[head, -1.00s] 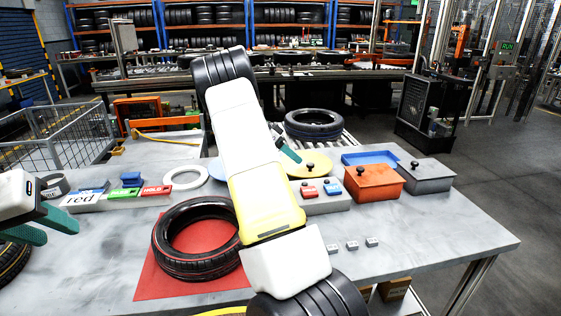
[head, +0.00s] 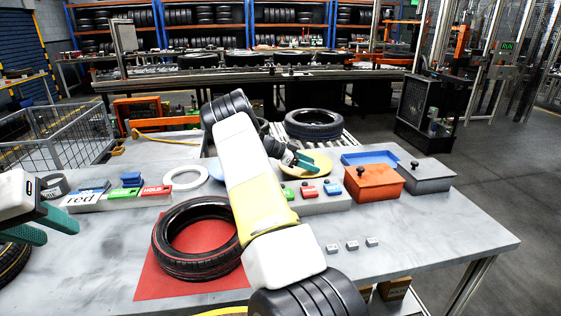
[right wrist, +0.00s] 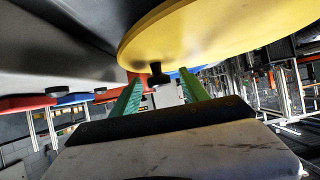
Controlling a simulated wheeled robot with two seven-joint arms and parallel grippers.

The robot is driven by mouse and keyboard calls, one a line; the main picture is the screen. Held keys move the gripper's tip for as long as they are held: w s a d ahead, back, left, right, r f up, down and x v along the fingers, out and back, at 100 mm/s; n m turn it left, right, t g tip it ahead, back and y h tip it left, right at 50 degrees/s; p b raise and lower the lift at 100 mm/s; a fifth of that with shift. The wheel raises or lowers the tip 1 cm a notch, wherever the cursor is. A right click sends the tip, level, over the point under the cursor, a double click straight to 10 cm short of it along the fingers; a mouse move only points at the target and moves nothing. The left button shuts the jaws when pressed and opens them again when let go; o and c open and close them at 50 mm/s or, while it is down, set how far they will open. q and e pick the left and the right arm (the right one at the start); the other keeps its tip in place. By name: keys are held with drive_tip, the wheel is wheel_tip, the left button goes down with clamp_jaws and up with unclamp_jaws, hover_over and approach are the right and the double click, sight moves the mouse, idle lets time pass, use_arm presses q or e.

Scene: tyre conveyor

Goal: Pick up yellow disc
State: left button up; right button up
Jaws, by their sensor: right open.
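The yellow disc (head: 321,160) lies on the table behind the switch box, partly hidden by my right gripper (head: 302,161). In the right wrist view the yellow disc (right wrist: 215,28) fills the top, with its black knob (right wrist: 158,76) standing out between the green fingertips of my right gripper (right wrist: 160,76). The fingers are apart, one on each side of the knob; I cannot tell whether they touch it. My left gripper (head: 60,231) is open and empty at the left edge, above the table.
A tyre (head: 196,239) lies on a red mat (head: 150,278). A white ring (head: 186,178) lies left of my right arm. The switch box (head: 330,201), orange box (head: 374,184), grey box (head: 427,175) and blue tray (head: 370,157) stand near the disc. The table's right front is mostly clear.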

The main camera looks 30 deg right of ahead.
drive_tip(key=shift+d+f, duration=0.1)
clamp_jaws()
idle(0.3)
